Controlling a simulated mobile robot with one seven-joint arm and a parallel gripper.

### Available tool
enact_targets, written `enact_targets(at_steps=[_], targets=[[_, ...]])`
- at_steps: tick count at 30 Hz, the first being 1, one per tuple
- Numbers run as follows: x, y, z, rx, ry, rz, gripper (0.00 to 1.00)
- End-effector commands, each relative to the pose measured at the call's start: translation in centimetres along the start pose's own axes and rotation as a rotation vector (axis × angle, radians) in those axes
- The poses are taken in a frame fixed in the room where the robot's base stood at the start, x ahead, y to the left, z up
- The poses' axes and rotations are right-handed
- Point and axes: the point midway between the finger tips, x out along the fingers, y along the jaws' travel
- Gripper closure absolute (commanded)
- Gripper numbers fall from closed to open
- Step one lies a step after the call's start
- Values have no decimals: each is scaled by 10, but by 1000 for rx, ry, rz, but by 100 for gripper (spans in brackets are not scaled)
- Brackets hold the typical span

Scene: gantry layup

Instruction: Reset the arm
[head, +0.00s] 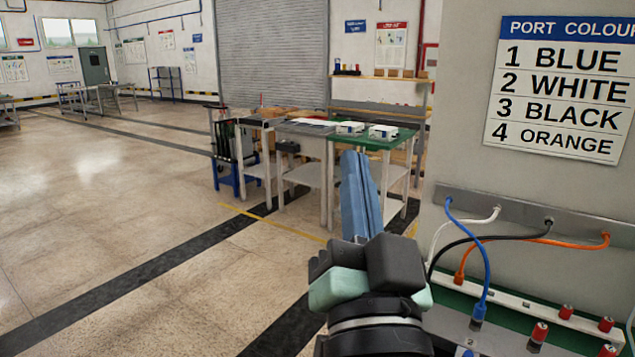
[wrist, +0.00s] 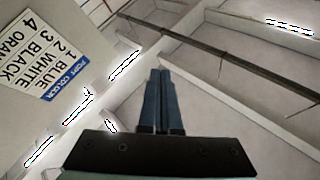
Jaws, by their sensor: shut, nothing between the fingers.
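My gripper (head: 354,155) stands at the lower middle of the head view, its long blue fingers pointing up and away from me. The fingers lie together, shut, with nothing between them. In the wrist view the fingers (wrist: 162,72) also sit side by side, with no object at their tips. The dark wrist and pale green arm parts behind them are mine. The gripper is in the air, just left of the grey port panel (head: 465,120), and touches nothing that I can see.
Blue (head: 486,262), white (head: 462,222), black (head: 500,238) and orange (head: 560,242) cables hang from the panel close to my arm's right. A green-topped table (head: 375,143) with white boxes stands beyond the gripper. The floor at left (head: 130,200) is clear.

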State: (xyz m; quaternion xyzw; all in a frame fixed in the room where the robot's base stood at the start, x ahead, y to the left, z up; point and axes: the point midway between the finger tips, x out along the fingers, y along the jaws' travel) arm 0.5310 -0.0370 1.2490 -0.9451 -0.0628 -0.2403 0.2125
Motion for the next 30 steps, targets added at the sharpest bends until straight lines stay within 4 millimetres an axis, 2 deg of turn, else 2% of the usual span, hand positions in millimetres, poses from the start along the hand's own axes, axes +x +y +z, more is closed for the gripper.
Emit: enact_targets(at_steps=[1,3,8,9,21,25,30], targets=[[3,-27,-29,-90,62,-36,100],[1,-56,-64,-215,143,-59,100],[-19,-112,-140,-457,339,-60,100],[-4,-115,-152,-455,319,-53,100],[47,-151,-232,-448,310,-54,100],[55,-157,-244,-447,309,-54,100],[57,-159,-247,-446,308,-55,100]])
